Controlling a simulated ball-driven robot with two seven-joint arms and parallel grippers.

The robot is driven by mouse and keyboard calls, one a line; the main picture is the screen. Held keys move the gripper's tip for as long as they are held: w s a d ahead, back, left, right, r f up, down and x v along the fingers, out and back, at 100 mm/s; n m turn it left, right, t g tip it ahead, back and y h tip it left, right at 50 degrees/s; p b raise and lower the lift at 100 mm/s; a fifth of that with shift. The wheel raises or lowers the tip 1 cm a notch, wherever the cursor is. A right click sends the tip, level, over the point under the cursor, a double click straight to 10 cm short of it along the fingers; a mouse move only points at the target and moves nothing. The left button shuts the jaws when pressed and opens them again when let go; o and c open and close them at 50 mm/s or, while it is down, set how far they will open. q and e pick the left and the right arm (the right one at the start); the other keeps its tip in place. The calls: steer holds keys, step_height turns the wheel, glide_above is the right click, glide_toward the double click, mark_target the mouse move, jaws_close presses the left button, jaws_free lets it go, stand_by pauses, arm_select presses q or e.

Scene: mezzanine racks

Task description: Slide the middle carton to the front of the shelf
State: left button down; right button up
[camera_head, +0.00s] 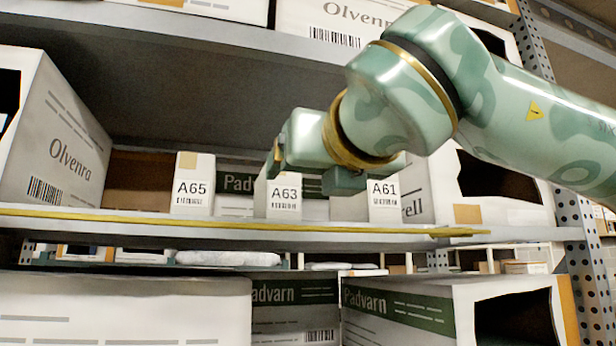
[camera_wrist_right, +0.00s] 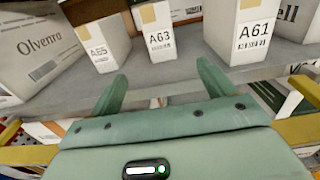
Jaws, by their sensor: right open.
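Three small white cartons stand upright in a row on the shelf (camera_head: 130,229). The middle carton, labelled A63 (camera_head: 284,200), stands between carton A65 (camera_head: 193,188) on the left and carton A61 (camera_head: 383,203) on the right. My right gripper (camera_head: 309,170) is in front of the row, partly covering the middle carton's upper right side and the gap to A61. In the right wrist view my gripper (camera_wrist_right: 162,72) is open and empty, with A63 (camera_wrist_right: 158,43) beyond its fingertips, roughly between them and apart from them. My left gripper is not in view.
A large Olvenra box (camera_head: 62,145) stands left of the row. A large open box (camera_head: 500,190) stands at the right. A yellow strip (camera_head: 150,215) runs along the shelf's front edge. The shelf above bears more boxes, and Padvarn boxes (camera_head: 395,310) stand below.

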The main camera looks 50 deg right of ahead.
mark_target(284, 198)
steer(key=p+x, duration=0.6)
steer(key=x, duration=0.9)
steer(key=shift+w+d, duration=0.1)
steer(key=shift+w, duration=0.1)
steer(key=shift+w+d, duration=0.2)
steer(key=shift+w, duration=0.25)
